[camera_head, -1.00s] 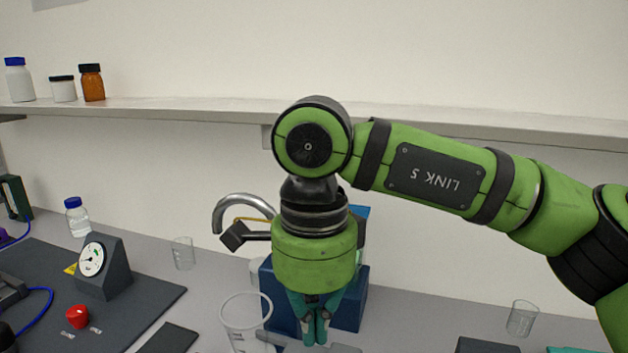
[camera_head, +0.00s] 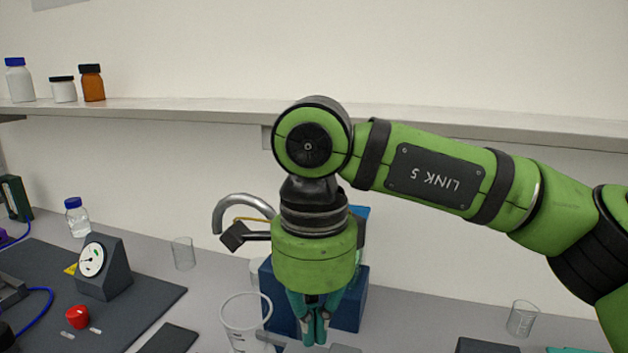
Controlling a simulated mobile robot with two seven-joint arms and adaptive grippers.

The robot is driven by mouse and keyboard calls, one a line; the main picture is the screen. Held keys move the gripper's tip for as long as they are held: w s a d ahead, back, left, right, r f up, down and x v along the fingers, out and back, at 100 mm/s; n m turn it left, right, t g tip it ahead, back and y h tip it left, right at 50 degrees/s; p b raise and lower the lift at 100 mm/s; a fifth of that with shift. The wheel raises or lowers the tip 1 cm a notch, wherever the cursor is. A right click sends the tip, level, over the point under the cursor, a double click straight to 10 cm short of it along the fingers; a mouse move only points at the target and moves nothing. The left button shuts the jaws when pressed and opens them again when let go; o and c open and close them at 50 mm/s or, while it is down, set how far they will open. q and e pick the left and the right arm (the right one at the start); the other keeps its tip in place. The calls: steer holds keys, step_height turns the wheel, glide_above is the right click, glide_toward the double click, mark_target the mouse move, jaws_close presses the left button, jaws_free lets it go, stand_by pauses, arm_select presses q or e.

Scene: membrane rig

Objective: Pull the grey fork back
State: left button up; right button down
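My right gripper (camera_head: 315,338) points straight down at the bottom centre, with its teal fingers close together. I cannot see anything between the fingertips. A flat grey piece (camera_head: 345,349) shows just right of the fingertips at the lower picture edge, and another grey bit (camera_head: 270,338) shows to their left, by the clear beaker. These may be parts of the grey fork, but its full shape is cut off and partly hidden, and I cannot tell whether the fingers touch it. My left gripper is not in view.
A large clear beaker (camera_head: 240,312) stands close left of my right gripper. A blue block (camera_head: 350,300) stands behind it, with a curved grey pipe (camera_head: 240,201) nearby. A gauge (camera_head: 92,261) and red knob (camera_head: 77,317) are at left. A small beaker (camera_head: 521,318) stands right.

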mark_target(318, 348)
steer(key=shift+f, duration=0.2)
steer(key=shift+f+b, duration=1.55)
steer(key=shift+f, duration=0.1)
steer(key=shift+s+d, duration=0.1)
steer(key=shift+d, duration=0.15)
steer(key=shift+s+d+b, duration=0.25)
steer(key=shift+d+b, duration=0.15)
steer(key=shift+d, duration=0.35)
steer(key=shift+s+d+b, duration=0.25)
steer(key=shift+d+b, duration=0.1)
steer(key=shift+d, duration=0.45)
steer(key=shift+s+d+b, duration=0.25)
steer(key=shift+d+b, duration=0.15)
steer(key=shift+d, duration=0.35)
steer(key=shift+a, duration=0.1)
steer(key=shift+w+a+r+p, duration=0.1)
steer(key=shift+w+a+p, duration=0.15)
steer(key=shift+a, duration=0.25)
steer(key=shift+r+p, duration=3.25)
steer(key=shift+r, duration=0.75)
